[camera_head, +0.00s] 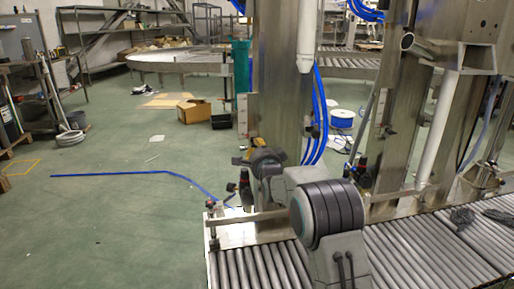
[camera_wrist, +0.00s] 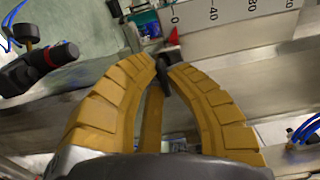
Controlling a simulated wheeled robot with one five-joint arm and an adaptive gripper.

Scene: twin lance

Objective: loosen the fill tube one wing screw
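The fill tube cannot be told for sure from the other pipes.
A metal plate with a number scale (camera_wrist: 225,25) lies just beyond the fingertips. In the head view, a steel column (camera_head: 282,100) rises behind my arm, above a roller conveyor (camera_head: 425,250). Open green floor (camera_head: 110,230) lies left.

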